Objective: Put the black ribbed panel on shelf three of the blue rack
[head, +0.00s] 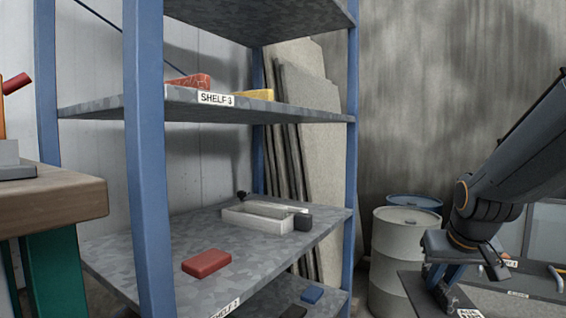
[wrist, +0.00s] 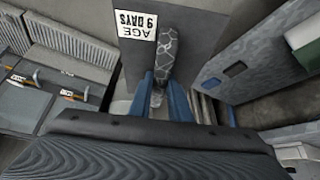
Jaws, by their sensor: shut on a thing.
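My gripper (head: 440,282) is at the right in the head view, low and well right of the blue rack (head: 148,150). Its blue fingers (wrist: 161,97) are shut on the mottled grey rib of a dark panel (wrist: 198,35) labelled "AGE 9 DAYS". I take this as the black ribbed panel; it shows partly at the bottom edge of the head view (head: 420,294). Shelf three (head: 130,101), labelled "SHELF 3", is the middle visible board of the rack. A red block (head: 197,81) and a yellow block (head: 254,95) sit on it.
The shelf below (head: 150,245) holds a red block (head: 206,263) and a pale tray (head: 258,219). Drums (head: 395,250) and leaning grey boards (head: 308,150) stand behind. A wooden-topped bench (head: 55,200) is at the left. Shelf three looks bare left of its red block and at its right end.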

